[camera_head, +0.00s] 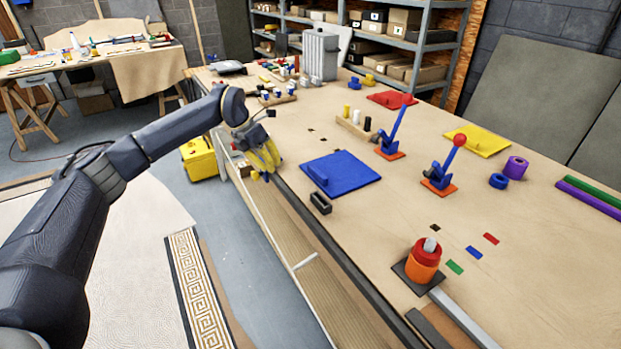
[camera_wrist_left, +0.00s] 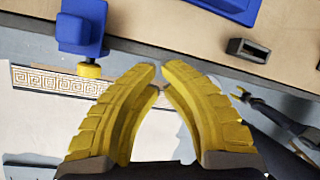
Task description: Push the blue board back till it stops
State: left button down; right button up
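The blue board (camera_head: 352,168) lies flat on the workbench near its left edge, with a raised blue block (camera_head: 317,173) along its left side. Part of it shows at the top of the left wrist view (camera_wrist_left: 236,8). My left gripper (camera_head: 270,160) has yellow fingers and hangs by the bench edge, left of the board and apart from it. In the left wrist view its fingertips (camera_wrist_left: 159,68) nearly meet, with only a narrow gap and nothing held.
A small black block (camera_head: 320,203) lies just in front of the board. Two blue levers with red knobs (camera_head: 396,125) (camera_head: 445,165) stand to its right. A blue clamp (camera_wrist_left: 82,28) sits at the bench edge in the wrist view. An orange and red cylinder (camera_head: 424,262) stands nearer.

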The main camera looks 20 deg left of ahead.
aim_at(310, 185)
pick_arm(q)
jog(key=s+d+r+m+y, duration=0.2)
jog(key=d+r+m, duration=0.2)
jog(key=d+r, duration=0.15)
jog(key=shift+m, duration=0.3)
jog(key=x, duration=0.6)
jog(key=d+x, duration=0.1)
jog(key=x, duration=0.3)
jog(key=shift+s, duration=0.35)
jog(key=shift+w+d+f, duration=0.15)
jog(key=shift+w+d, duration=0.8)
jog(key=shift+w, duration=0.1)
jog(key=shift+w+d, duration=0.45)
jog(key=shift+w, duration=0.15)
